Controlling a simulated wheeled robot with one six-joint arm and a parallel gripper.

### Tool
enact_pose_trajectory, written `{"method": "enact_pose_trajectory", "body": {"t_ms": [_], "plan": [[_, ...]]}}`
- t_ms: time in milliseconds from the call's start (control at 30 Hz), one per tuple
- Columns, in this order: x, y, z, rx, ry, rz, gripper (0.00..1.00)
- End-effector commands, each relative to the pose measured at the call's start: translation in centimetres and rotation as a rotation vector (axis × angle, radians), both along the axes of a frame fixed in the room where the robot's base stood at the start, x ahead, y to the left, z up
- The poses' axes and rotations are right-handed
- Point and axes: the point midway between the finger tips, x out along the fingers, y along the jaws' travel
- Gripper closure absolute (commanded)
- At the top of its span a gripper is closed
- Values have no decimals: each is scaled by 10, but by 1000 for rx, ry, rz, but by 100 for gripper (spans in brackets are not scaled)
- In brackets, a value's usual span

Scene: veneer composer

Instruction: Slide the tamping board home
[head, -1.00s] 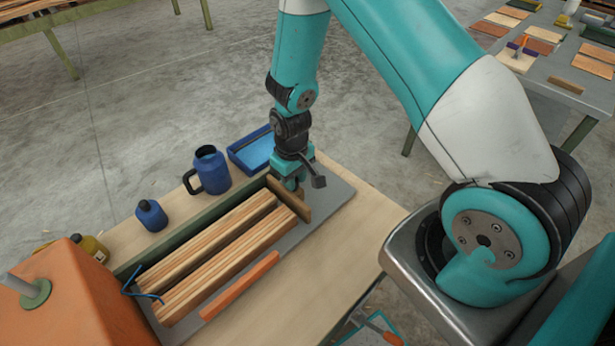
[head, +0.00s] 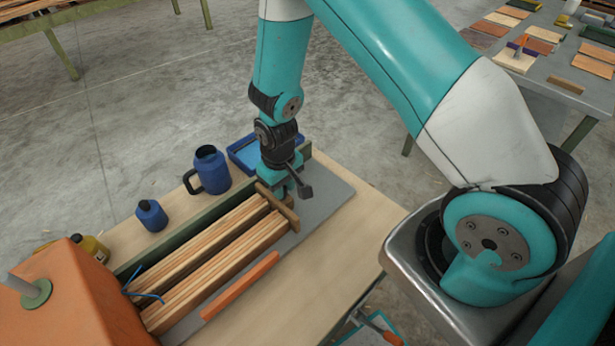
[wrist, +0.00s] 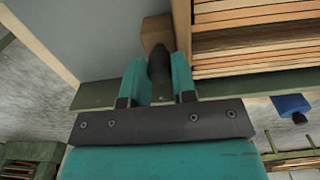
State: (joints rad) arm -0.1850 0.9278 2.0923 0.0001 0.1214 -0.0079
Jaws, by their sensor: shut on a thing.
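The tamping board (head: 283,212) is a short brown wooden board standing crosswise at the right end of the wood strips (head: 215,250) in the head view. It looks up against the strip ends, or very close to them. In the wrist view the board (wrist: 182,25) shows edge-on, with the strips (wrist: 250,40) to its right. My gripper (head: 284,192) is shut on the board's dark handle (wrist: 159,68), which sits between the two teal fingers in the wrist view (wrist: 156,82). Part of the board is hidden behind the gripper in the head view.
A green fence (head: 150,254) runs along the strips' far side and an orange bar (head: 240,286) along the near side. An orange machine body (head: 75,290) stands at the left end. A blue jug (head: 210,170), blue bottle (head: 151,215) and blue tray (head: 243,150) stand behind the fence.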

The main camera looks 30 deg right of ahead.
Motion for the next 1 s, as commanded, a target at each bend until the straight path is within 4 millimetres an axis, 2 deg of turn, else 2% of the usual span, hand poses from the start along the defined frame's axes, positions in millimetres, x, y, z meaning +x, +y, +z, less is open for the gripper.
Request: {"method": "enact_pose_trajectory", "body": {"t_ms": [900, 933, 1000], "plan": [[0, -2, 0, 0, 0, -1, 92], [0, -2, 0, 0, 0, -1, 72], [0, -2, 0, 0, 0, -1, 56]]}}
